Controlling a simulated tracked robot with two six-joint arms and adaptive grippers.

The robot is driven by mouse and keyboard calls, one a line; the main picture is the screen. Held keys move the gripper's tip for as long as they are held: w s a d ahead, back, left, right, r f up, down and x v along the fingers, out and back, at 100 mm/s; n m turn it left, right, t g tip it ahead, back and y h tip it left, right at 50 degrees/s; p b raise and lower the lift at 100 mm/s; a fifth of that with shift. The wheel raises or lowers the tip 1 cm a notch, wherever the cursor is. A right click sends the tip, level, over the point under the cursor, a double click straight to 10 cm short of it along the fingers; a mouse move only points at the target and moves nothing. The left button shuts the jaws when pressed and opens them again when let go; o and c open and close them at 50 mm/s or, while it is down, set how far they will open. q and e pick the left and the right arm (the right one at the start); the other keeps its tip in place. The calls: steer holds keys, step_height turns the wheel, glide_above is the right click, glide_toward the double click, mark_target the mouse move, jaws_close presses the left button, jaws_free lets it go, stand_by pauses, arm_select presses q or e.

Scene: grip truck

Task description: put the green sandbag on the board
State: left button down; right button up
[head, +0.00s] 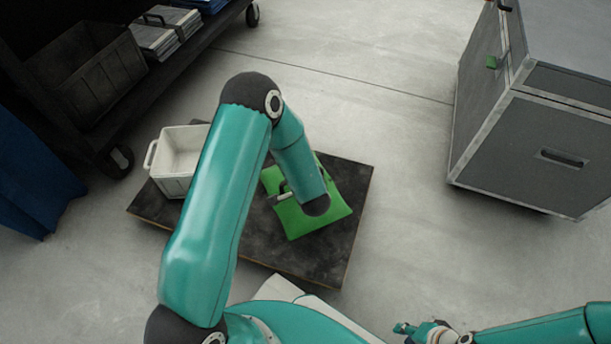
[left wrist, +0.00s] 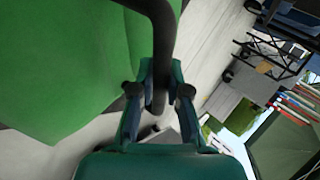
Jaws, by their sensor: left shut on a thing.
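The green sandbag (head: 331,207) appears over the dark board (head: 318,262) in the head view, partly covered by my left arm. I cannot tell whether it rests on the board or hangs just above it. In the left wrist view the sandbag (left wrist: 55,65) fills the left side, with its black handle (left wrist: 162,35) running down into my left gripper (left wrist: 160,80). That gripper is shut on the handle. In the head view it is mostly hidden by my arm. My right gripper (head: 408,328) is low at the right, apart from the board, too small to tell its opening.
A white bin (head: 174,185) stands on the board's left end. A grey case (head: 540,150) stands on the floor at right. A dark cart with a crate (head: 90,80) and white stacks is at upper left. The floor between is clear.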

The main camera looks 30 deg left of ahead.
arm_select(q)
step_height(320, 180, down, 3)
steer(key=shift+w+f+b, duration=0.1)
steer(key=shift+f+b, duration=0.1)
steer(key=shift+b, duration=0.45)
steer(key=c, duration=1.6)
jaws_free()
steer(key=shift+f, duration=0.2)
steer(key=o, duration=0.4)
steer(key=shift+s, duration=0.2)
steer(key=shift+o, duration=0.2)
steer(key=shift+r, duration=0.1)
steer(key=p+v, duration=0.4)
steer(key=v, duration=0.7)
steer(key=shift+w+r, duration=0.1)
steer(key=shift+s+d+r, duration=0.3)
